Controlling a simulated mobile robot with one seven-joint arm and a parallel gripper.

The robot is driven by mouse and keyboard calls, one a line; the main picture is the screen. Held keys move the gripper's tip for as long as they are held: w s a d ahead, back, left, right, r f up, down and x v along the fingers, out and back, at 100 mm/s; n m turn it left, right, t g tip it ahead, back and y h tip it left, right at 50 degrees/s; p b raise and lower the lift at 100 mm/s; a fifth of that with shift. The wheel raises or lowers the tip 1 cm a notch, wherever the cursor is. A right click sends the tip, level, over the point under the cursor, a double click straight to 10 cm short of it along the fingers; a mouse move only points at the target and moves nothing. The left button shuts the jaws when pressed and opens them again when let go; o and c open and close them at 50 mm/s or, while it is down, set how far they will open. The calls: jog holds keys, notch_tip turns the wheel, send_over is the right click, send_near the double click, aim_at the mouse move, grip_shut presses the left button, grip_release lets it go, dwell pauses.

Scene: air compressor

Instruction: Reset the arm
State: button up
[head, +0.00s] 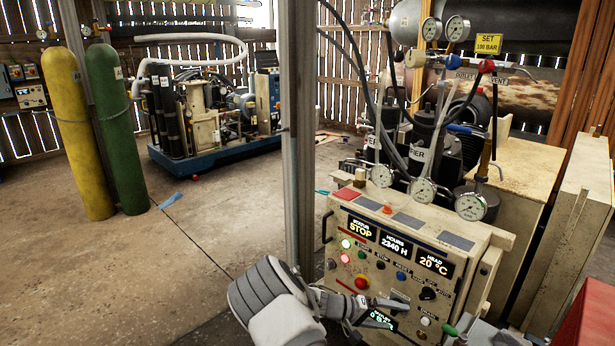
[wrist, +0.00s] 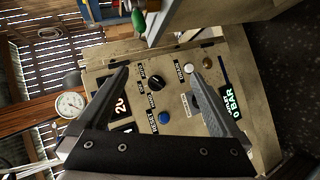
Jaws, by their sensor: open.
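My gripper (head: 388,312) is in front of the lower right part of the compressor's control panel (head: 345,263). It is open, and nothing shows between its fingers. In the wrist view the two fingers of my gripper (wrist: 162,80) stand apart over the panel face. Between and beyond them are a black knob (wrist: 156,83), a blue button (wrist: 164,117) and a white button (wrist: 188,66). I cannot tell whether the fingers touch the panel. In the head view the displays read STOP, 2340 H and 20 °C. The lower outlet display (head: 378,319) is partly hidden by my gripper.
Gauges (head: 471,206) and hoses stand above the panel. A green-handled lever (head: 450,331) is at its lower right. A metal post (head: 299,130) rises left of the panel. Yellow (head: 80,130) and green (head: 116,130) cylinders stand far left. The floor between is mostly clear.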

jog(key=s+a+r+m+g+y, duration=0.1)
jog(key=s+r+y, duration=0.5)
jog(key=r, duration=0.5)
jog(key=s+a+r+m+y, duration=0.15)
jog(key=s+r+y, duration=0.25)
jog(key=s+r, duration=0.65)
jog(key=s+a+r+n+t+y, duration=0.1)
jog(key=s+a+r+t+y, duration=0.15)
jog(key=s+r, duration=0.45)
jog(key=s+a+r+n+t+y, duration=0.1)
jog(key=s+a+r+n+t, duration=0.2)
jog(key=s, duration=0.5)
notch_tip(320, 180, up, 15)
jog(key=m+p, duration=0.1)
jog(key=p, duration=1.3)
jog(key=shift+s+g, duration=0.25)
jog(key=shift+g, duration=0.2)
jog(key=shift+d+h, duration=0.2)
jog(key=shift+h, duration=0.05)
